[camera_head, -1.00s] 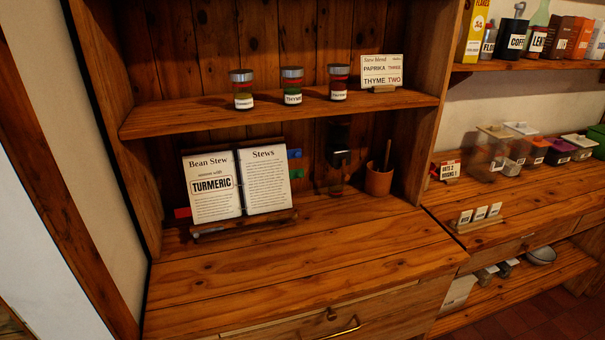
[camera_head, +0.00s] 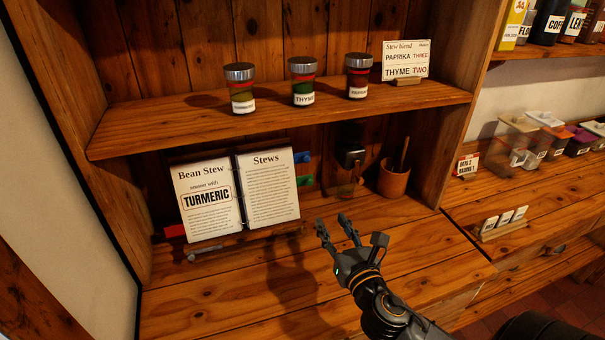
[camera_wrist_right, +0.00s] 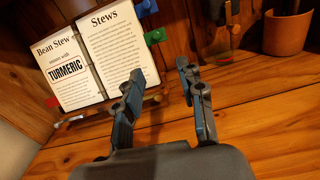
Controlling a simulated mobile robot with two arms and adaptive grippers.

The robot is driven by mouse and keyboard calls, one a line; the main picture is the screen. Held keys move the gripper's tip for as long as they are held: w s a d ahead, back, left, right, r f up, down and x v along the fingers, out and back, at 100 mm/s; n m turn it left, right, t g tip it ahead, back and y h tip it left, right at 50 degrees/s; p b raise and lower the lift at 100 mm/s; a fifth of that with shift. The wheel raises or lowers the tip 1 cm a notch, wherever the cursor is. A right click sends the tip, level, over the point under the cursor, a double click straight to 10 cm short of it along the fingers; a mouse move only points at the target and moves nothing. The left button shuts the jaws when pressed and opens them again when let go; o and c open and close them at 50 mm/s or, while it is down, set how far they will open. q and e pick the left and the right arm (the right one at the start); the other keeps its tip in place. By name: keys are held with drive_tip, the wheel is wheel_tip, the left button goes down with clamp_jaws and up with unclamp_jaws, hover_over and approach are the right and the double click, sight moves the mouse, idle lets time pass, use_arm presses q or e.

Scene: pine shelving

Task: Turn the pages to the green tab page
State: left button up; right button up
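An open ring-bound recipe book stands on a wooden stand (camera_head: 215,247) on the counter. Its left page (camera_head: 208,210) reads "Bean Stew, season with TURMERIC". Its right page (camera_head: 268,190) is headed "Stews". A green tab (camera_head: 304,181) and a blue tab (camera_head: 302,157) stick out past the right page's edge, and a red tab (camera_head: 174,231) shows at the left. My right gripper (camera_head: 332,224) is open and empty, in front of and to the right of the book. In the wrist view the book's right page (camera_wrist_right: 118,50) lies beyond the gripper's left finger. My left gripper is not in view.
Spice jars (camera_head: 303,82) and a "Stew blend" card (camera_head: 405,60) stand on the shelf above. A dark dispenser (camera_head: 350,157) and a terracotta pot (camera_head: 394,178) stand right of the book. The counter in front is clear.

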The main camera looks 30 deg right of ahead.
drive_tip(key=p, duration=0.2)
approach(310, 183)
drive_tip(key=w, duration=0.2)
drive_tip(key=shift+n, duration=0.3)
drive_tip(key=x, duration=0.4)
drive_tip(key=shift+w+d+p, duration=0.2)
drive_tip(key=shift+d+p, duration=0.1)
drive_tip(key=shift+p, duration=0.1)
drive_tip(key=shift+w+d, duration=0.1)
drive_tip(key=shift+w, duration=0.25)
drive_tip(key=shift+w+f, duration=0.15)
drive_tip(key=shift+w, duration=0.3)
drive_tip(key=c, duration=0.7)
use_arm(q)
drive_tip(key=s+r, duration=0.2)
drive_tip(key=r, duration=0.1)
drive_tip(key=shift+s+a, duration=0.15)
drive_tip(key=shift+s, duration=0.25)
use_arm(e)
drive_tip(key=shift+d, duration=0.1)
clamp_jaws()
